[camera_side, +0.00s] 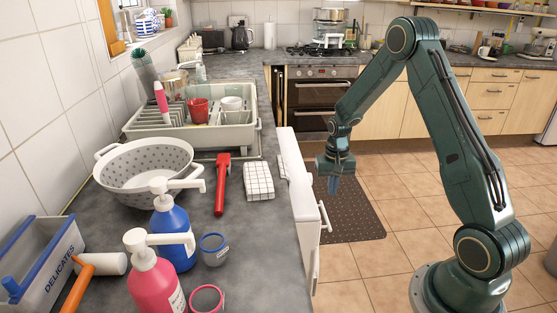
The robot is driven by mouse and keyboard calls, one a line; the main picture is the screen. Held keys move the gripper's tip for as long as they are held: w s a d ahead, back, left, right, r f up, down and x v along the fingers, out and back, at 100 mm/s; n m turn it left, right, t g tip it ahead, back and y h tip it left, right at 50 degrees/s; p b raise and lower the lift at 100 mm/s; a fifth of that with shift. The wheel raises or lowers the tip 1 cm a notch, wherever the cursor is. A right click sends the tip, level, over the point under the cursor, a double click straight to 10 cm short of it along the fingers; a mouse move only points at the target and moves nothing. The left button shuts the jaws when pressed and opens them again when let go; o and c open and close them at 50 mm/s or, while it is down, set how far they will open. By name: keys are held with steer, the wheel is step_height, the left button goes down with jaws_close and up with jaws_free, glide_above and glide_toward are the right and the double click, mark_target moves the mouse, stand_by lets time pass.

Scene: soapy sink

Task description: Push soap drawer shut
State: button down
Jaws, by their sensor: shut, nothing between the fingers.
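A white drawer (306,202) stands out a little from the white front below the worktop, with a pale handle (325,216) on its outer face. I take it to be the soap drawer; its inside can hardly be made out. My gripper (333,187) hangs fingers-down just to the right of the drawer's front, over the floor side. Its fingers are together with nothing between them. I cannot tell whether they touch the drawer.
The grey worktop (262,240) holds a blue soap bottle (176,232), a pink soap bottle (152,283), a colander (140,178), a red tool (221,186), a checked cloth (258,181) and a dish rack (235,133). A dark mat (355,218) lies on the open tiled floor.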

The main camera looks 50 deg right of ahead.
steer(key=shift+s+d+r, duration=0.15)
steer(key=shift+r, duration=0.6)
steer(key=shift+s+d+r, duration=0.1)
steer(key=shift+r, duration=0.65)
steer(key=s+a+r+n+t, duration=0.1)
steer(key=s+a+r+n, duration=0.15)
steer(key=a+r, duration=0.5)
steer(key=s+a+r+n+t, duration=0.25)
steer(key=a+r, duration=0.25)
steer(key=r, duration=0.6)
steer(key=s+a+r+n+t, duration=0.1)
steer(key=s+a+r+n, duration=0.1)
steer(key=s, duration=0.6)
steer(key=s+a+r+n+t, duration=0.1)
steer(key=s+a+r+n, duration=0.1)
steer(key=s+a, duration=0.5)
steer(key=shift+v, duration=1.05)
